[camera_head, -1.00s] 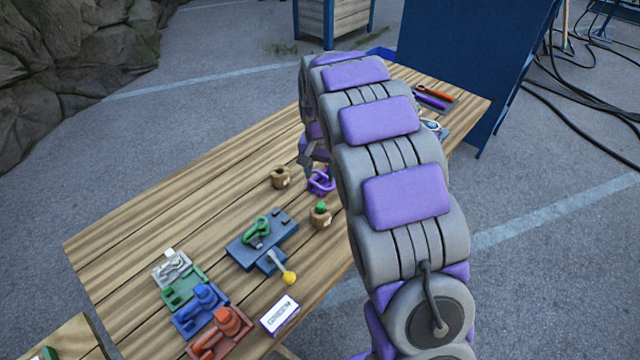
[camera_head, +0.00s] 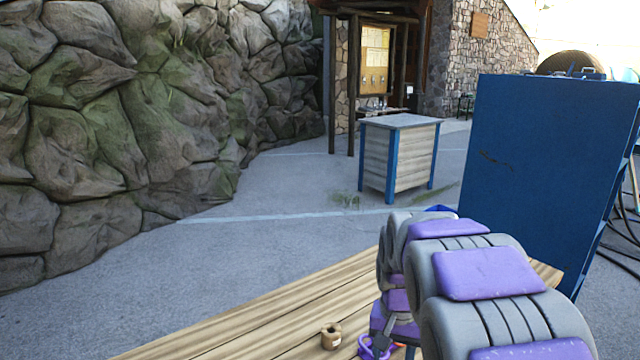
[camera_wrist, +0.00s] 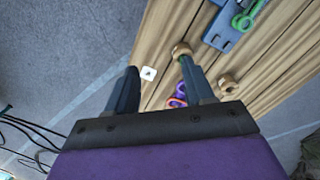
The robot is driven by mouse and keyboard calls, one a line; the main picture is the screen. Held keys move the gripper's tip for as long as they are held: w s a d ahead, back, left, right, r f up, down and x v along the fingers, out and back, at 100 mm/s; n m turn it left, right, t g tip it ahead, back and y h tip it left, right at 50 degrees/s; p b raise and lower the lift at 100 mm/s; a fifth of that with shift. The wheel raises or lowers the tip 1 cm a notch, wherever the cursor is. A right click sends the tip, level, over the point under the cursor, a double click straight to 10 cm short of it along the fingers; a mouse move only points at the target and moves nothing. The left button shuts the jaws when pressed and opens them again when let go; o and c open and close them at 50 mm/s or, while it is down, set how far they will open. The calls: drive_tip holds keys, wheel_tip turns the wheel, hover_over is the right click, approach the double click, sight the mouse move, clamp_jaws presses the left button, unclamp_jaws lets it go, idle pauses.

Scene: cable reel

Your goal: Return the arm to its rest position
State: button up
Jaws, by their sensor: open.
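My arm (camera_head: 470,275), grey with purple pads, reaches out over the wooden table (camera_head: 270,320) from the lower right of the head view. In the wrist view my gripper (camera_wrist: 158,70) is open, its two dark fingers apart with nothing held between them. The tabletop (camera_wrist: 278,75) lies beyond the fingers. A purple and orange looped piece (camera_wrist: 177,96) shows between the fingers, seemingly on the table below. In the head view the gripper's fingers are mostly hidden by the arm and the frame's bottom edge.
A small wooden cup (camera_head: 331,336) stands on the table. The wrist view also shows a blue block (camera_wrist: 222,30) with a green shackle (camera_wrist: 248,14) and a small white marked piece (camera_wrist: 149,74). A tall blue panel (camera_head: 550,170) rises right of the arm; a slatted cabinet (camera_head: 400,158) stands behind.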

drive_tip(key=s+n+g, duration=0.1)
drive_tip(key=s+n, duration=0.3)
drive_tip(key=s, duration=2.6)
drive_tip(key=shift+s+a+f, duration=0.2)
drive_tip(key=shift+f, duration=0.2)
